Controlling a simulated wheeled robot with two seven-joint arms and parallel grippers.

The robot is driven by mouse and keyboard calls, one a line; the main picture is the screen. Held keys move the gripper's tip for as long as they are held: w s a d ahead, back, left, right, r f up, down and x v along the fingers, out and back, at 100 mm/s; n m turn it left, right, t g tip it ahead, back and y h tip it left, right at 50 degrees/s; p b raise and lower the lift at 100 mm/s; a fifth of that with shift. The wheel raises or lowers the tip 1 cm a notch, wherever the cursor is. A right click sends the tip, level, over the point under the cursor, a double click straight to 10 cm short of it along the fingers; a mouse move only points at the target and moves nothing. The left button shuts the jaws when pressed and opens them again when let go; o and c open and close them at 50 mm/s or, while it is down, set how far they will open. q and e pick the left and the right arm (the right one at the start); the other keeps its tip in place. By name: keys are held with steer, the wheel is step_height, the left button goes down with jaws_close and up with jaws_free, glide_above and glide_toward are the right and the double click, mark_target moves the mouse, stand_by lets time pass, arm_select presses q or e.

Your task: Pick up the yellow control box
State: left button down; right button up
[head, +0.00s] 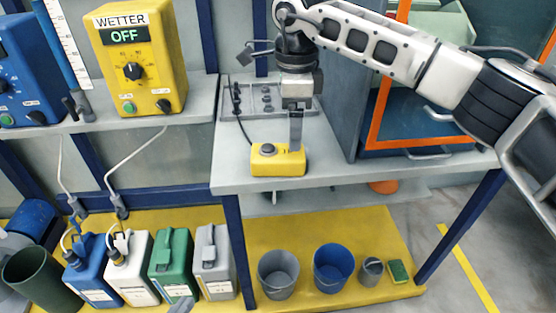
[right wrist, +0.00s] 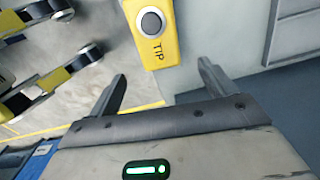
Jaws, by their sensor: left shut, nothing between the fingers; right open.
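The yellow control box (head: 279,163) lies on the grey workbench, near its front edge. It has a dark round button and a cable running back from it. In the right wrist view the box (right wrist: 165,60) shows its button and the letters TIP. My right gripper (head: 296,148) points down at the box from above. Its two fingers (right wrist: 162,83) are apart, with the end of the box in the gap ahead of them; I cannot tell whether they touch it. What seems to be the tip of my left gripper (head: 181,305) shows at the bottom edge, shut and empty, away from the box.
The workbench (head: 235,165) carries a grey panel with pegs (head: 262,98) behind the box. An orange-framed cabinet (head: 378,110) stands to the right. Yellow WETTER unit (head: 140,60) is at left. Canisters (head: 172,262) and buckets (head: 333,266) stand on the yellow platform below.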

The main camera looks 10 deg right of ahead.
mark_target(292, 153)
step_height(292, 153, down, 8)
steer(key=shift+f, duration=0.1)
steer(key=c, duration=1.2)
